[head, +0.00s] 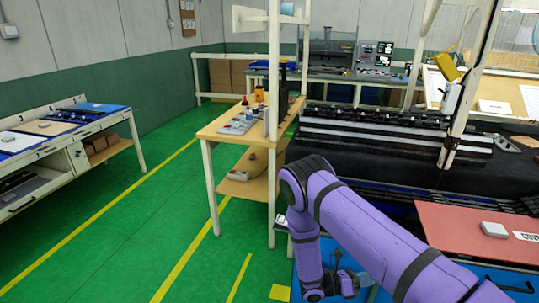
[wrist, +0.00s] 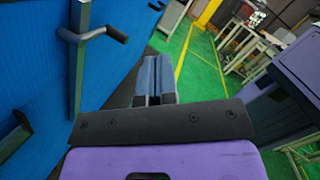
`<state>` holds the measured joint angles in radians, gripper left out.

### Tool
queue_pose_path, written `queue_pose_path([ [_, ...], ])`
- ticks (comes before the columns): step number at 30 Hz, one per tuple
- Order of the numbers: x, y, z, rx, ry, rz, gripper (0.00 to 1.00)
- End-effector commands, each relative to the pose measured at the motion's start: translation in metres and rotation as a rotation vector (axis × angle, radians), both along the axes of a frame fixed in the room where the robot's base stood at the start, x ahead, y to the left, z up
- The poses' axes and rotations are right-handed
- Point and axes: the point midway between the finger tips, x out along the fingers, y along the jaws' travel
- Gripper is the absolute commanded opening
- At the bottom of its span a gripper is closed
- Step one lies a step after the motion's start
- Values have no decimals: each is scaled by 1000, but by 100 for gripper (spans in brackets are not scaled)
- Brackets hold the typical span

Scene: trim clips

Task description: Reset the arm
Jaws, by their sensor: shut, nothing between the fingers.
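My purple arm (head: 375,228) reaches in from the lower right in the head view and bends down at its elbow. My gripper (wrist: 155,78) shows in the wrist view as two blue-grey fingers side by side, shut with nothing held. In the wrist view the fingers are beside a blue surface (wrist: 35,90), with the green floor behind; I cannot tell if they touch anything. The gripper's fingertips are not clear in the head view.
Dark and white trim strips (head: 375,130) lie on the black bench at right. A red board (head: 475,230) carries a small grey block (head: 494,229). A wooden table (head: 215,125) stands at centre. A metal hook (wrist: 100,34) sticks out near the blue surface. Green floor at left is clear.

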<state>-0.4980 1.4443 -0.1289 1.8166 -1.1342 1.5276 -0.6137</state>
Motion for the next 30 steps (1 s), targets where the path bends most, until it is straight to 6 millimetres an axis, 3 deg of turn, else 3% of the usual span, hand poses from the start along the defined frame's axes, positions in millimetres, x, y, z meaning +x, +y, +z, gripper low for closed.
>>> queue_pose_path([
  [1,6,2,18,28,-41,-31,0],
  [6,16,4,68,119,-175,-137,0],
  [15,21,4,156,279,-415,-321,0],
  [30,-5,-3,292,532,-821,-618,0],
])
